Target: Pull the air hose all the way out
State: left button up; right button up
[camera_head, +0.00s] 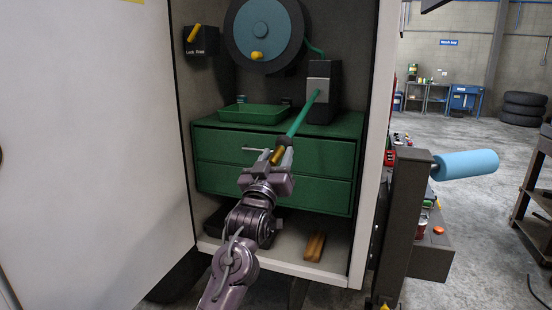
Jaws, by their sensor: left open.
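The teal air hose (303,115) runs from the dark reel with a blue hub (262,30) to a black guide block with a grey plate (319,88). From there it slants down and forward to a brass-coloured end fitting (277,155). My left gripper (268,154) is open at this fitting, in front of the green drawers. The fitting appears to lie between or just beside the fingers; I cannot tell if they touch it. My right gripper is not in view.
A black box labelled Lock and Free (203,42) has a yellow lever. A green tray (255,113) rests on the green drawer unit (320,155). The open white cabinet door (80,130) stands left. A cart with a blue roll (466,164) stands right.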

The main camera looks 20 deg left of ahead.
pick_arm(q)
jog(key=b+v, duration=0.3)
jog(key=v, duration=0.4)
jog(key=shift+s+f, duration=0.2)
jog(key=shift+s, duration=0.15)
